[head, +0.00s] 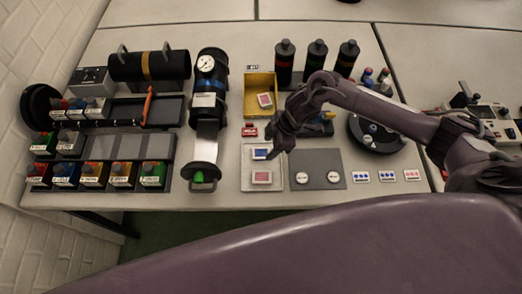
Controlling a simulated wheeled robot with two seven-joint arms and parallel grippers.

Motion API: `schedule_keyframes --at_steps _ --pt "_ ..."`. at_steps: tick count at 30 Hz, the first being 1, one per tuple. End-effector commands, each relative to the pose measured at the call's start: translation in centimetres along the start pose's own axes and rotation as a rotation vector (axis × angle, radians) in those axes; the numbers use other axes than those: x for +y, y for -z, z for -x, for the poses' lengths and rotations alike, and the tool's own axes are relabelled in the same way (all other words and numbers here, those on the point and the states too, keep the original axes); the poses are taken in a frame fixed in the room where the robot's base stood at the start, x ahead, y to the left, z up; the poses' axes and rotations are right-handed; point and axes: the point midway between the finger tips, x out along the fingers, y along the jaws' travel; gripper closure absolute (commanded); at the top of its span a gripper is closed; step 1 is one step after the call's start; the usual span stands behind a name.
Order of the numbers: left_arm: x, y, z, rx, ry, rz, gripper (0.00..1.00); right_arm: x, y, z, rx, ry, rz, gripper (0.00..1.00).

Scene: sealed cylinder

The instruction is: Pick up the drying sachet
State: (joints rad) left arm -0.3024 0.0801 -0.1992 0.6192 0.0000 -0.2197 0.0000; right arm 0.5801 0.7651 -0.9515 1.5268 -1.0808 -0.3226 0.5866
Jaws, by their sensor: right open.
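Several small white-edged packets that look like sachets lie near my right gripper. One with a pink-red face (264,101) lies in the yellow tray (250,110). One with a blue face (260,154) and one with a red face (262,177) lie on a pale tray (248,186) in front of it. I cannot read which one is the drying sachet. My right gripper (274,151) reaches in from the right and points down just beside the blue-faced packet, partly covering that area. It is open and appears empty. My left gripper is not in view.
A black cylinder with a gauge (208,90) stands left of the trays. Three dark bottles (316,60) stand behind my right arm. A grey plate (318,172) with two white discs lies to the right. A round black dish (376,132) is under my forearm.

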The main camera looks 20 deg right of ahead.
Motion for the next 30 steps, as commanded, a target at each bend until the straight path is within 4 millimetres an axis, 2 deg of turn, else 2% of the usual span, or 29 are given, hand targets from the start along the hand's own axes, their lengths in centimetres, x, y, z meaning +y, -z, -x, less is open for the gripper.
schedule_keyframes --at_steps 3,7,11,15,17,19,25,30 --pt "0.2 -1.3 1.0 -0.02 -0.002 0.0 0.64 0.1 0.2 -1.4 0.0 0.002 -0.002 0.48" --pt "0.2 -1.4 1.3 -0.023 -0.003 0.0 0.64 0.3 0.2 -3.3 0.0 0.0 -0.002 0.48" --pt "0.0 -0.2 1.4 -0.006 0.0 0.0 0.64 0.3 0.1 -4.4 0.001 -0.001 0.0 0.48" --pt "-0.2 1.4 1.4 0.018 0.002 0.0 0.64 0.3 0.1 -4.5 0.001 -0.002 0.001 0.48" --pt "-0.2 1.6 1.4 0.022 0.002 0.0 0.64 0.3 0.1 -4.5 0.001 -0.002 0.001 0.48" --pt "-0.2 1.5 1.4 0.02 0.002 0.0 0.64 0.3 0.1 -4.5 0.001 -0.002 0.001 0.53" --pt "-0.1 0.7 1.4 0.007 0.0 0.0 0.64 0.3 0.1 -4.5 0.0 -0.002 0.001 0.8" --pt "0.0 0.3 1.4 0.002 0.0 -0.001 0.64 0.3 0.1 -4.5 0.0 -0.002 0.001 0.82"
